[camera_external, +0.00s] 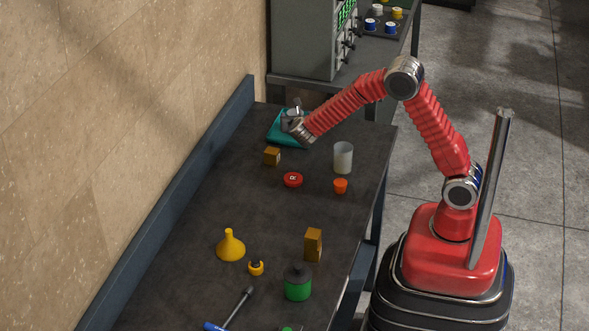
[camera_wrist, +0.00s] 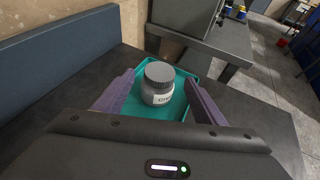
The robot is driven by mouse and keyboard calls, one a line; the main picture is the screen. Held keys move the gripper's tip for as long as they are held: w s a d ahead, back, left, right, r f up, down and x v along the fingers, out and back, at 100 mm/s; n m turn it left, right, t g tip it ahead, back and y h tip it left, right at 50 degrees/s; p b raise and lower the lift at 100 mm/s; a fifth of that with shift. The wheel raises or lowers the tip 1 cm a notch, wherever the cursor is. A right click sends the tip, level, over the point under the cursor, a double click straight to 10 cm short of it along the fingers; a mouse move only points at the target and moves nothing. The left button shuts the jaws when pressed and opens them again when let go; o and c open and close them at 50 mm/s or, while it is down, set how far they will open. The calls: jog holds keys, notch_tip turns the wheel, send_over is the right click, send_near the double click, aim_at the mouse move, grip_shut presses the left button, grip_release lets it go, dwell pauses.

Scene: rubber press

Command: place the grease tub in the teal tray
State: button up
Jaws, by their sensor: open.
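The grease tub (camera_wrist: 158,86) is a grey jar with a dark grey lid and a pale label. It stands upright in the teal tray (camera_wrist: 137,109) in the wrist view. In the external view the tub (camera_external: 289,122) shows only partly beside my gripper, over the teal tray (camera_external: 277,136) at the far end of the bench. My gripper (camera_wrist: 158,92) is open, with one purple finger on each side of the tub. Small gaps show between the fingers and the tub. In the external view my gripper (camera_external: 294,119) is small, and its fingers are hard to make out.
Near the tray are a brown block (camera_external: 272,156), a red disc (camera_external: 293,180), a white cup (camera_external: 343,158) and an orange piece (camera_external: 340,186). A grey machine (camera_external: 302,38) stands behind. A yellow funnel (camera_external: 230,245) and a green container (camera_external: 297,284) are nearer the front.

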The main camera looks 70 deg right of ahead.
jog(key=shift+s+a+r, duration=0.2)
jog(key=shift+a, duration=0.25)
dwell(0.3)
jog(key=s+a+r+m+g+y, duration=0.1)
jog(key=s+a+r+m+y, duration=0.2)
jog(key=s+m, duration=0.45)
jog(key=s+a+r+m+g+y, duration=0.1)
jog(key=s+a+r+m, duration=0.25)
jog(key=s, duration=0.65)
jog(key=s+a+r+m+t+y, duration=0.2)
jog(key=s+a+m+y, duration=0.6)
jog(key=s+a+m, duration=0.3)
jog(key=s+a, duration=0.4)
jog(key=a, duration=0.1)
jog(key=shift+s+a+r+m, duration=0.3)
jog(key=shift+s+a+r, duration=0.05)
jog(key=shift+s+r, duration=0.05)
